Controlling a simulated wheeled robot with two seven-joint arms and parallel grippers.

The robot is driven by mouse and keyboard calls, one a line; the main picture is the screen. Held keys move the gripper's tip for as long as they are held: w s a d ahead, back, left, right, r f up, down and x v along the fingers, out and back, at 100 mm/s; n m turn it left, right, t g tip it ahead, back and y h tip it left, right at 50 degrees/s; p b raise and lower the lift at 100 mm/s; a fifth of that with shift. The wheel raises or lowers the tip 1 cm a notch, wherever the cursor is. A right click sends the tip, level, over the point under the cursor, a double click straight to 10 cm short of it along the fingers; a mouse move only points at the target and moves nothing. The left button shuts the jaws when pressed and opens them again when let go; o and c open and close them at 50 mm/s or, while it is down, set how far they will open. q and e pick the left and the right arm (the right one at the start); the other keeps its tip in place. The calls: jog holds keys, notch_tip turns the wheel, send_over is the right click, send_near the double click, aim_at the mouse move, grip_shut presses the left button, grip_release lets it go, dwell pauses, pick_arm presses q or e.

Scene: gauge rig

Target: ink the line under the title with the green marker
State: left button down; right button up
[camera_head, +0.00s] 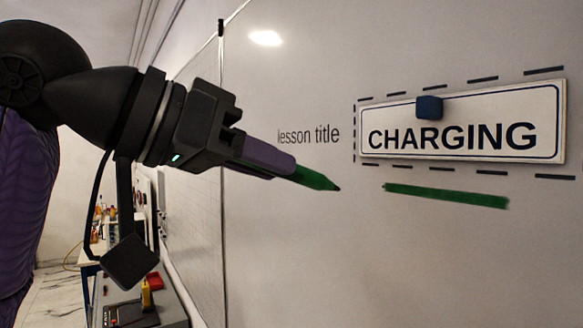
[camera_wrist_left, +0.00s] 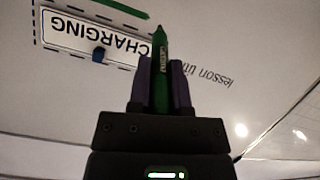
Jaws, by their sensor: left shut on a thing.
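My left gripper (camera_head: 268,160) comes in from the left and is shut on the green marker (camera_head: 316,178), whose dark tip points right and slightly down. The marker also shows between the fingers in the left wrist view (camera_wrist_left: 160,68). A title plate reading "CHARGING" (camera_head: 480,158) sits on the whiteboard (camera_head: 420,260) inside a dashed outline, with a dark blue magnet (camera_head: 429,107) at its top edge. A thick green line (camera_head: 446,195) lies on the board under the plate. The marker tip is left of the line; whether it touches the board is unclear. My right gripper is out of view.
A workbench with tools (camera_head: 140,300) stands at the lower left. The board below the line is clear.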

pick_arm(q)
jog(key=shift+s+a, duration=0.1)
jog(key=shift+s+a+b, duration=0.35)
jog(key=shift+s+a, duration=0.5)
jog(key=shift+a, duration=0.3)
